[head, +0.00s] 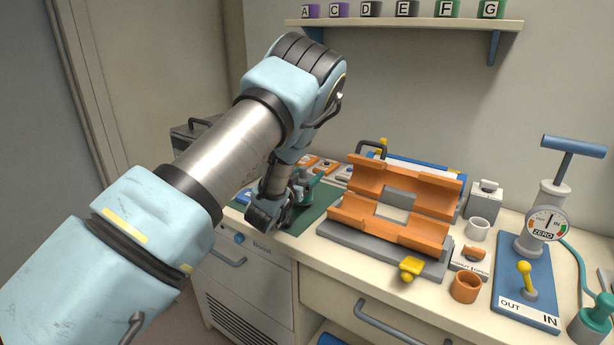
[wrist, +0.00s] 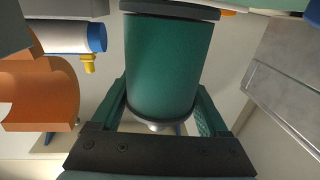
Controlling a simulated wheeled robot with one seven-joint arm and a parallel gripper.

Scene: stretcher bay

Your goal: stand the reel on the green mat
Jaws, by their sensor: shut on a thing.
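The reel (wrist: 165,65) is a dark green cylinder with a dark rim at each end. In the wrist view it fills the space between the two fingers of my gripper (wrist: 160,110), which is shut on it. In the head view the reel (head: 309,189) shows only in part beside my gripper (head: 296,192), over the green mat (head: 292,223). It looks roughly upright there. The mat lies at the left end of the counter, partly hidden by my arm. I cannot tell whether the reel touches it.
An orange cradle (head: 392,230) on a grey base stands just right of the mat. Further right are an orange cup (head: 466,286), a white cup (head: 478,229) and a pump (head: 550,210) on a blue board. A shelf (head: 410,23) with lettered blocks hangs above.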

